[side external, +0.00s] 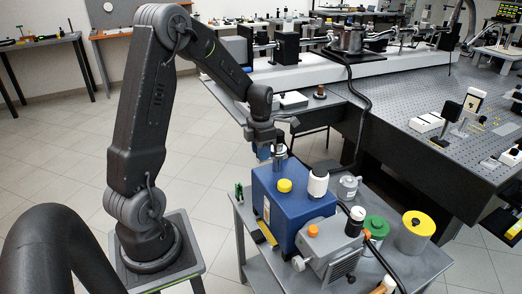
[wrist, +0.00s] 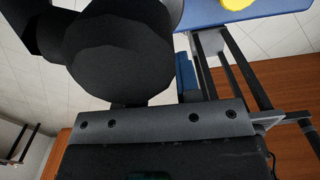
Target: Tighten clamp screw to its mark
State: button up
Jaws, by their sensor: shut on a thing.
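My gripper (side external: 279,139) is above the back left part of the blue box (side external: 287,205) on the cart. I cannot tell whether this thing touches the box. In the wrist view a large black rounded shape (wrist: 125,55) fills the upper left, and the fingertips cannot be made out. The blue box (wrist: 225,14) shows at the top edge there. I cannot make out the clamp screw or its mark in either view.
A grey device (side external: 330,254), a green-topped container (side external: 375,228) and a yellow-topped jar (side external: 416,232) crowd the cart (side external: 433,262). The optics table (side external: 420,105) stands behind, with a black hose hanging between.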

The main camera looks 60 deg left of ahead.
jog(key=shift+m, duration=2.5)
jog(key=o, duration=0.9)
jog(key=shift+r, duration=0.1)
notch_tip(320, 180, up, 14)
jog(key=shift+f, duration=0.15)
